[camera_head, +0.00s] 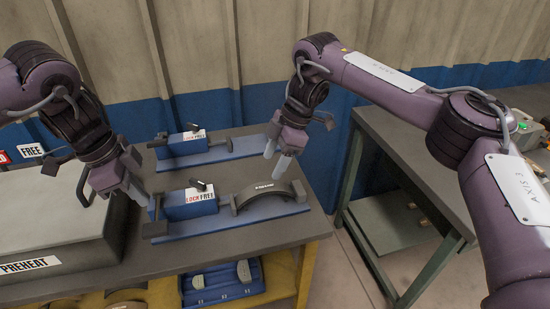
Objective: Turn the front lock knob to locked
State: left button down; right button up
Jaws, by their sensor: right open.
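The front fixture (230,219) is a blue plate on the bench, with a blue block (175,208) at its left end. The black front lock knob (201,185) sits on the block, behind a LOCK/FREE label (201,199). Its lever slants toward the upper left; its exact setting is too small to tell. A dark curved brake shoe (268,194) lies on the plate's right part. My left gripper (112,196) is open and empty, left of the block. My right gripper (278,156) is open and empty above and behind the shoe, apart from it.
A similar rear fixture (225,155) with its own knob (193,128) stands behind. A grey PREHEAT box (60,225) fills the bench's left. A blue tray (222,283) with shoes sits below the front edge. A second table (420,165) stands right, across a gap.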

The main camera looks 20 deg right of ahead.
aim_at(201, 187)
jog(key=k, duration=1)
